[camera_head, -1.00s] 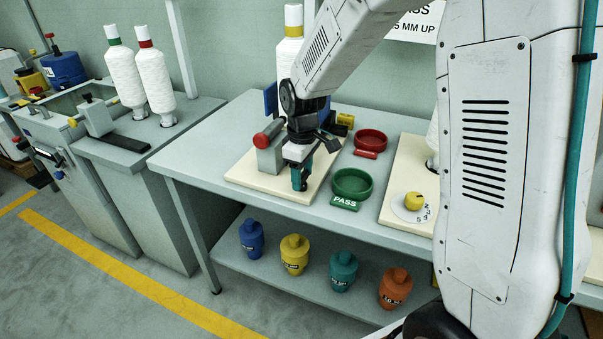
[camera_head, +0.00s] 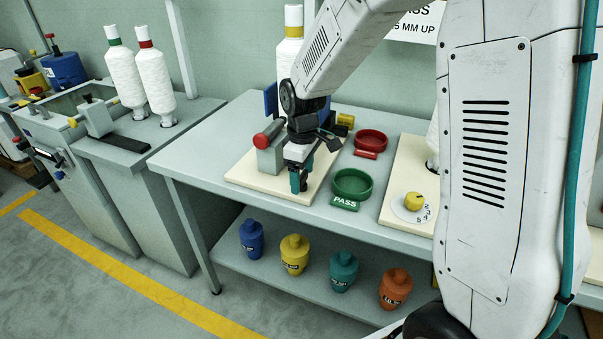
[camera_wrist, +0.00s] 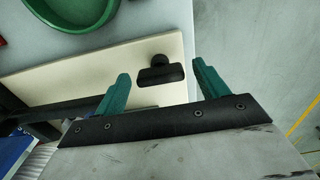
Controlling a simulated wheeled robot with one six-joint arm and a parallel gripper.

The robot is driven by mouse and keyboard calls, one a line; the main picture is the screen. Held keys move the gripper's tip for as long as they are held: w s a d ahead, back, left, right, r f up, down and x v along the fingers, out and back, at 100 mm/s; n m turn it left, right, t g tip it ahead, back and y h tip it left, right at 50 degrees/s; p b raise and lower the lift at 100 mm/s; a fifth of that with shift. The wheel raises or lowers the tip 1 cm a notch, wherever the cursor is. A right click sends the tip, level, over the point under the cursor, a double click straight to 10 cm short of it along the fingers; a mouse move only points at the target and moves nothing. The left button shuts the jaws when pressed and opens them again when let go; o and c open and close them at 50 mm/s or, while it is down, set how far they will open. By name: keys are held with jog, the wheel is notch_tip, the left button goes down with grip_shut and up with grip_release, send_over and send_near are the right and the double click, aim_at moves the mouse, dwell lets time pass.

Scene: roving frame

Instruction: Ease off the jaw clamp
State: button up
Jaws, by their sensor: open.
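My gripper (camera_head: 298,182) points down over the front of the cream base board (camera_head: 240,174). Its two teal fingers stand apart in the wrist view (camera_wrist: 162,68), with nothing held between them. A black T-shaped handle (camera_wrist: 160,76) shows on the cream board (camera_wrist: 100,66), in line with the gap between the fingers. I cannot tell its height gap to the fingertips. A grey block (camera_head: 270,155) with a red knob (camera_head: 261,140) stands on the board, left of my gripper. Which part is the clamp's jaw is unclear; my wrist hides part of the fixture.
A green PASS dish (camera_head: 352,183) and a red dish (camera_head: 371,139) stand right of the board. Several coloured weights, such as a blue one (camera_head: 251,238), stand on the lower shelf.

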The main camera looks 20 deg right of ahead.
aim_at(303, 175)
notch_tip(303, 175, up, 8)
jog(key=shift+f, duration=0.1)
dwell(0.4)
jog(key=shift+s+m, duration=0.15)
jog(key=shift+m, duration=0.25)
jog(key=s+d+r+m, duration=0.1)
jog(key=s+r+m, duration=0.1)
jog(key=s, duration=0.7)
jog(key=s+d+r+m+t, duration=0.1)
jog(key=s+r+m, duration=0.2)
jog(key=s, duration=0.7)
jog(key=s+d+r+m, duration=0.1)
jog(key=s+r+m, duration=0.2)
jog(key=s, duration=0.6)
jog(key=shift+s+r, duration=0.3)
jog(key=shift+r, duration=0.05)
